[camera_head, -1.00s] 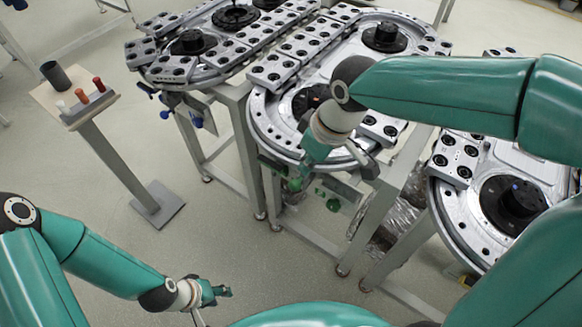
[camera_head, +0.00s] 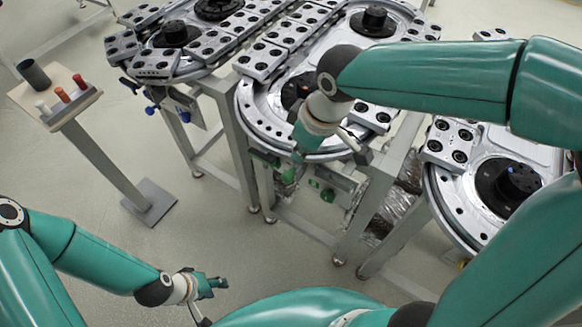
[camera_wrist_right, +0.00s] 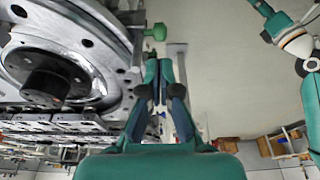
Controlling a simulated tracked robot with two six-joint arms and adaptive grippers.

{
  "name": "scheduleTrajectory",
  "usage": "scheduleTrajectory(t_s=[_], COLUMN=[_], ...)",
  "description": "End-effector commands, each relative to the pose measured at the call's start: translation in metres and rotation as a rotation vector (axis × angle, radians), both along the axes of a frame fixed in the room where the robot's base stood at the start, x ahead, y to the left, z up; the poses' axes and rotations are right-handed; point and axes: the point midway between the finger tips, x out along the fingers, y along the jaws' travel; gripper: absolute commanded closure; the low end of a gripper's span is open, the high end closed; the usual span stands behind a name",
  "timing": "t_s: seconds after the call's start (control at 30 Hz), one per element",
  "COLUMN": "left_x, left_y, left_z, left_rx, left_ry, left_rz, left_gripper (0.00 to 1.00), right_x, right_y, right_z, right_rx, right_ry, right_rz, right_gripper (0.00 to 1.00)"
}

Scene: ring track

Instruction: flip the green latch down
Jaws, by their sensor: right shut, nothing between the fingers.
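Green latch parts show under the front rim of the middle ring track: a green knob (camera_head: 327,195) and another green piece (camera_head: 289,175) to its left, partly behind my right gripper. In the right wrist view a green knob (camera_wrist_right: 156,32) sticks out from the metal frame, just beyond my fingertips. I cannot tell whether the latch is up or down. My right gripper (camera_wrist_right: 163,68) is shut and empty, apart from the knob in that view. In the head view it hangs at the track's front rim. My left gripper (camera_head: 221,284) is low over the floor, away from the latch; its finger opening is unclear.
The middle ring track (camera_head: 247,125) stands on metal legs close to my right arm. Another track with blue knobs (camera_head: 152,109) is to the left, another to the right. A small stand (camera_head: 66,112) holds a dark cup and colored pegs. Floor between stand and tracks is clear.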

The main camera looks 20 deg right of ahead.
Motion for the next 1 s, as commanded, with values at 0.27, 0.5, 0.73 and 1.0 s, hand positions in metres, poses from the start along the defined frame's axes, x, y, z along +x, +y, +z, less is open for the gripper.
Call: scheduleTrajectory(t_s=[0.27, 0.5, 0.73, 1.0], left_x=[0.0, 0.0, 0.0, 0.0], left_y=[0.0, 0.0, 0.0, 0.0], left_z=[0.0, 0.001, 0.001, -0.002], left_rx=[0.0, 0.0, 0.0, 0.0], left_ry=[0.0, 0.0, 0.0, 0.0], left_rz=[0.0, 0.0, 0.0, 0.0], left_gripper=[0.6, 0.6, 0.6, 0.6], right_x=[0.011, 0.017, 0.018, 0.018], right_y=[0.009, 0.014, 0.015, 0.015], right_z=[-0.055, -0.08, -0.085, -0.087], right_rx=[-0.001, 0.001, 0.002, 0.001], right_ry=[0.006, 0.0, -0.003, -0.003], right_rz=[0.002, 0.0, 0.001, 0.002], right_gripper=[1.0, 1.0, 1.0, 1.0])
